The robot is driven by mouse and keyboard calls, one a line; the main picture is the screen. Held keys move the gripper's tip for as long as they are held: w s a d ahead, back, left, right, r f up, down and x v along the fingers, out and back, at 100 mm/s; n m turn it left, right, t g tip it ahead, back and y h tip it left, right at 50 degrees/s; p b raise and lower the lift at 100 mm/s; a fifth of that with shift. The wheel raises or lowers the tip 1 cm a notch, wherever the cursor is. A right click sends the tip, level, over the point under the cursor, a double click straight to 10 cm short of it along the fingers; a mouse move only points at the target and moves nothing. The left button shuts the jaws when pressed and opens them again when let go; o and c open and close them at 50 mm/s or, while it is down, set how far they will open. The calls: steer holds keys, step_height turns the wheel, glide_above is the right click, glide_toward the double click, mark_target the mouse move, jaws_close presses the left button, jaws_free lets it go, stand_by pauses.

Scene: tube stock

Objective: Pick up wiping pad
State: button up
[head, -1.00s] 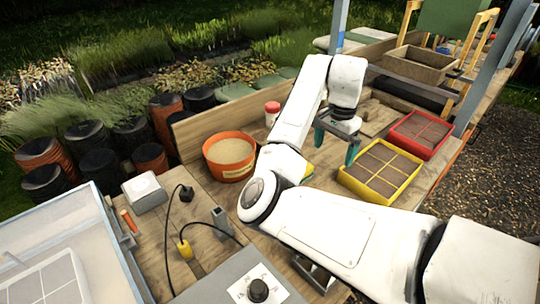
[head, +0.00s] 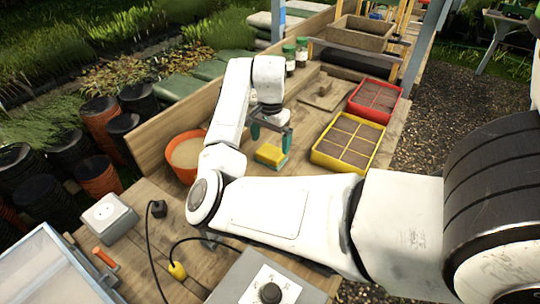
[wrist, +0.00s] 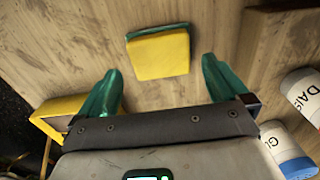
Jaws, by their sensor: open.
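The wiping pad (head: 271,154) is a small yellow block with a green layer. It lies on the wooden bench, between the orange pot and the yellow-framed tray. My gripper (head: 271,137) hangs over it, fingers pointing down. In the wrist view the pad (wrist: 159,54) lies yellow face up, with a green edge at its far side. The two green fingers of my gripper (wrist: 160,72) are wide apart and empty. The pad sits slightly beyond the fingertips, roughly centred between them, with clear space on both sides. Nothing hides it in the wrist view.
The yellow-framed tray (head: 349,144) stands right of the pad, with a red-framed tray (head: 375,99) behind it. An orange pot (head: 186,153) is at left, partly behind my arm. Green-lidded jars (head: 289,58) stand farther back. A wooden board (head: 323,92) lies beyond the pad.

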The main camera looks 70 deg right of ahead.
mark_target(271, 151)
steer(key=shift+d+f+p, duration=0.1)
steer(key=shift+f+p, duration=0.2)
steer(key=shift+f, duration=2.05)
steer(key=shift+c, duration=0.5)
steer(key=c, duration=0.8)
